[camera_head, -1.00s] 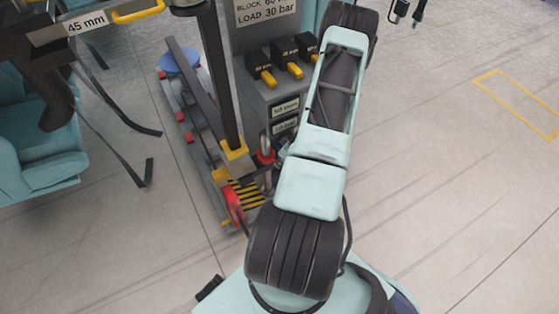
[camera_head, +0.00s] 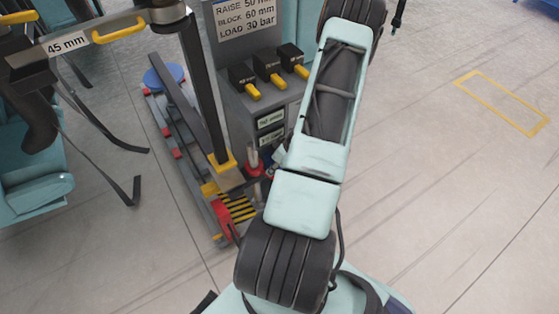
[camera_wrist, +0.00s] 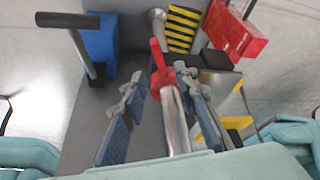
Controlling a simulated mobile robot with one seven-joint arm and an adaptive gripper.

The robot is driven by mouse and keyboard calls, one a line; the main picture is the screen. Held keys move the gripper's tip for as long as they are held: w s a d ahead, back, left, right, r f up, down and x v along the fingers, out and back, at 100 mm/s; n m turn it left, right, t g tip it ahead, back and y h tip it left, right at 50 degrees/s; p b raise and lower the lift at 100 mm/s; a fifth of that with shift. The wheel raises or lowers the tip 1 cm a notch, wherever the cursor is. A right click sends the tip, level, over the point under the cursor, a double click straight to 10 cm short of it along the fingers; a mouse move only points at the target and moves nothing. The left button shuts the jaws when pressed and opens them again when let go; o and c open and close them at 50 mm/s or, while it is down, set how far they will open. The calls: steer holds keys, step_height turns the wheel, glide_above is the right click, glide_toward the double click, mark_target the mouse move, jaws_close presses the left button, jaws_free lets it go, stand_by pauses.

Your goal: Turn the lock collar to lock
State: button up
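A red collar with a short upright lug (camera_wrist: 159,62), which looks like the lock collar, sits around a shiny metal rod (camera_wrist: 175,118) in the wrist view. In the head view, the red collar (camera_head: 254,169) shows low at the front of the grey machine, partly hidden by my arm. My gripper (camera_wrist: 158,76) is open, with one blue-padded finger on each side of the rod and the fingertips near the collar. I see a gap on both sides, and cannot tell if anything touches. In the head view my gripper is mostly hidden by my arm.
A grey panel with yellow-tipped levers (camera_head: 268,65) stands behind the collar. A black post (camera_head: 203,90) rises to its left. Yellow-black stripes (camera_wrist: 182,28) and a red box (camera_wrist: 234,30) lie beyond the collar. A T-handle (camera_wrist: 82,45) stands left. Open floor (camera_head: 430,170) lies right.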

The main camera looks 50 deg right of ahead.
steer(key=shift+v, duration=2.95)
steer(key=shift+w, duration=0.1)
steer(key=shift+c, duration=0.6)
